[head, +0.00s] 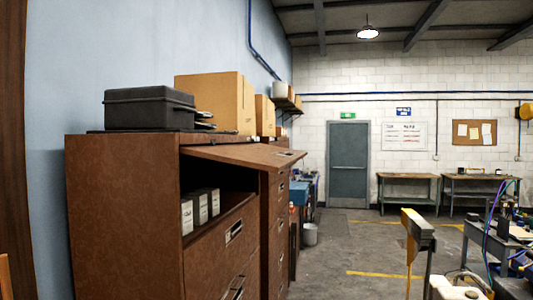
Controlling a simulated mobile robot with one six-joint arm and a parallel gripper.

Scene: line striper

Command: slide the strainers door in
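A brown cabinet (120,215) stands at the left against the blue wall. Its top compartment (238,186) is open at the front. The compartment's door (240,156) is swung up and sticks out roughly level, tilted slightly, toward the right. A small label or handle plate (285,153) is near the door's outer edge. No label reading strainers is legible. Several small pale boxes, one of them in front (187,216), stand inside the compartment. My gripper is not seen in this view, and nothing visible touches the door.
A black case (148,108) and a cardboard box (220,102) sit on the cabinet top. Shut drawers with handles (234,232) lie below the compartment. A yellow post with a grey head (418,228) and cluttered equipment stand at right. Open floor (350,250) lies between.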

